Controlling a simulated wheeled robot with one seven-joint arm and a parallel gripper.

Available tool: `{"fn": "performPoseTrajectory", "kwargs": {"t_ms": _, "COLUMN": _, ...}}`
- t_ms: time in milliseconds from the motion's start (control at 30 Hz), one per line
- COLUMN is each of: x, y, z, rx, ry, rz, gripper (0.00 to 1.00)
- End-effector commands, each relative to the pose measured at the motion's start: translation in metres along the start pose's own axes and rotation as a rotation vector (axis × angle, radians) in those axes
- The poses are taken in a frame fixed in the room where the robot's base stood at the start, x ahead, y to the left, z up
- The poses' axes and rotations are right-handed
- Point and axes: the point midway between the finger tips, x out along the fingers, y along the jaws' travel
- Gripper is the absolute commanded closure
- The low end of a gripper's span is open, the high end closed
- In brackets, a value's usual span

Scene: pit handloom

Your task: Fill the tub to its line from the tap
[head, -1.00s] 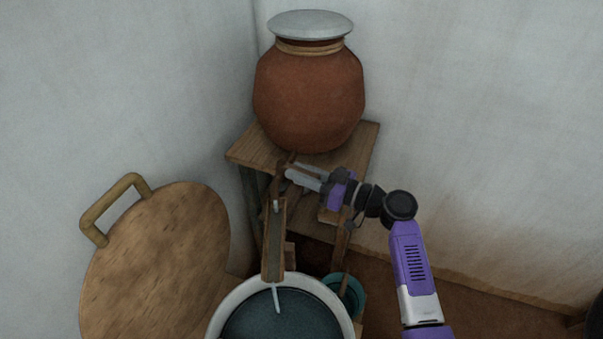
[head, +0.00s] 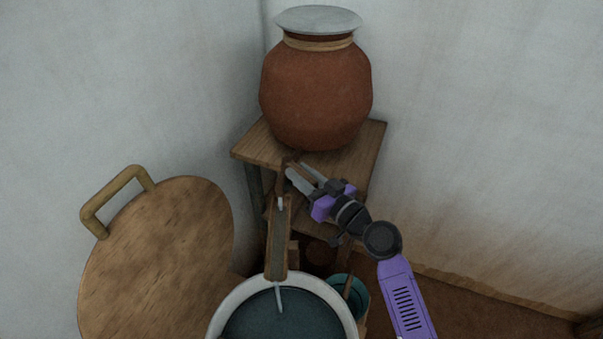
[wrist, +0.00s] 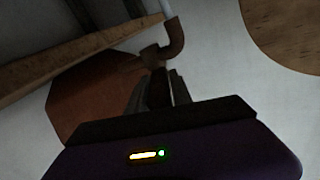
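The white-rimmed tub (head: 222,309) is at the bottom of the head view, cut off by the frame, with dark blue-green water in it. A thin stream falls into it from the end of a wooden trough (head: 277,262). No line shows on the tub. The brown tap (head: 283,172) is below the clay pot, above the trough's upper end; its curved spout shows in the wrist view (wrist: 176,38). My gripper (head: 296,172) is at the tap. In the wrist view, a dark part lies between its fingers (wrist: 157,90); whether they press on it is unclear.
The clay pot (head: 315,95) with a pale lid (head: 318,19) stands on a wooden stand (head: 372,145) in the corner. A large round wooden board with a handle (head: 155,265) is at left. A small teal bucket (head: 359,296) stands right of the tub. Walls close in behind.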

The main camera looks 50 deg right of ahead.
Motion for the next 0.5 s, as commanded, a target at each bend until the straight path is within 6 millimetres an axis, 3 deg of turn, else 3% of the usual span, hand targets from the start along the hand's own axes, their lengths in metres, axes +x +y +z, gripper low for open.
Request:
{"fn": "performPoseTrajectory", "kwargs": {"t_ms": 67, "x": -0.0001, "y": 0.0002, "z": 0.0002, "rx": 0.000, "ry": 0.000, "rz": 0.000, "gripper": 0.56}}
{"fn": "performPoseTrajectory", "kwargs": {"t_ms": 367, "x": -0.0004, "y": -0.0001, "z": -0.0003, "rx": 0.000, "ry": 0.001, "rz": -0.001, "gripper": 0.56}}
{"fn": "performPoseTrajectory", "kwargs": {"t_ms": 500, "x": -0.0097, "y": 0.0000, "z": 0.0019, "rx": 0.001, "ry": 0.000, "rz": -0.001, "gripper": 0.56}}
